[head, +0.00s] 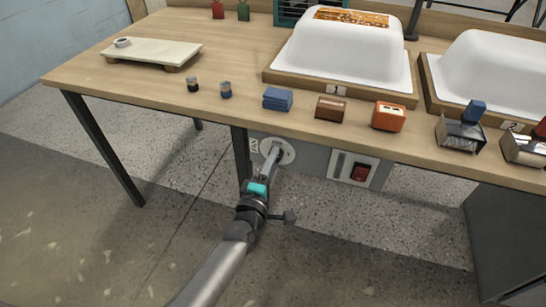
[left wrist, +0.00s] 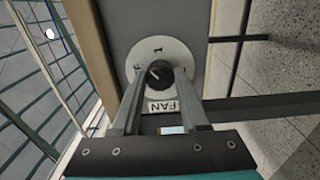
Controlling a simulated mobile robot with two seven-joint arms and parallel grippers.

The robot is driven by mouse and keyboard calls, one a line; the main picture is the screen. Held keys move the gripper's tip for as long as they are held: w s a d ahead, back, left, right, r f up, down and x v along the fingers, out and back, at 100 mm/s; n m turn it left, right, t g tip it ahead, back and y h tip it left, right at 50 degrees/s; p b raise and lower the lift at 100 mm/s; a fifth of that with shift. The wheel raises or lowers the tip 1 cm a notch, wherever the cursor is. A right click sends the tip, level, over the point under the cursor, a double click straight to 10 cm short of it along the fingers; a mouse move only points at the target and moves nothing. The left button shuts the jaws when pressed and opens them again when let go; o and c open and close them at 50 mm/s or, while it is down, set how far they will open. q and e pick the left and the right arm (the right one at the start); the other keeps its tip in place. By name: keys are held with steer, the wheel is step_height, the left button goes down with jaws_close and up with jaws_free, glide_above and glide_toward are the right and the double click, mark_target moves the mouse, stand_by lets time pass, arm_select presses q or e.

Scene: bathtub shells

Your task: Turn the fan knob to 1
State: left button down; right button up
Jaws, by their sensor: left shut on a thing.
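The fan knob (left wrist: 159,75) is a dark round knob on a white dial plate (left wrist: 165,49) with a FAN label below it. The plate shows a "1" and a partly hidden letter that looks like an F. The knob's pale pointer mark appears to point up and left in the left wrist view, but its exact setting is hard to tell. The dial plate (head: 287,152) also shows on the panel under the table's front edge. My left gripper (head: 272,156) is shut on the knob, one finger on each side. My right gripper is not in view.
A red rocker switch (head: 360,172) sits on the panel right of the dial. The wooden table (head: 150,72) above carries white bathtub shells (head: 340,60) and several small blocks and brushes. A dark table leg (head: 241,160) stands just left of the dial.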

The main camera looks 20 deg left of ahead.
arm_select(q)
steer(key=shift+m+p, duration=1.6)
steer(key=shift+m, duration=2.2)
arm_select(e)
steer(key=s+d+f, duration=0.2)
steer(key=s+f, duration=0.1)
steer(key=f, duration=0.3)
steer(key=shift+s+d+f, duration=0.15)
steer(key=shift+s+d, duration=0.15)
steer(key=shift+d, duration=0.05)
arm_select(q)
steer(key=shift+c, duration=2.1)
jaws_free()
steer(key=shift+s, duration=0.15)
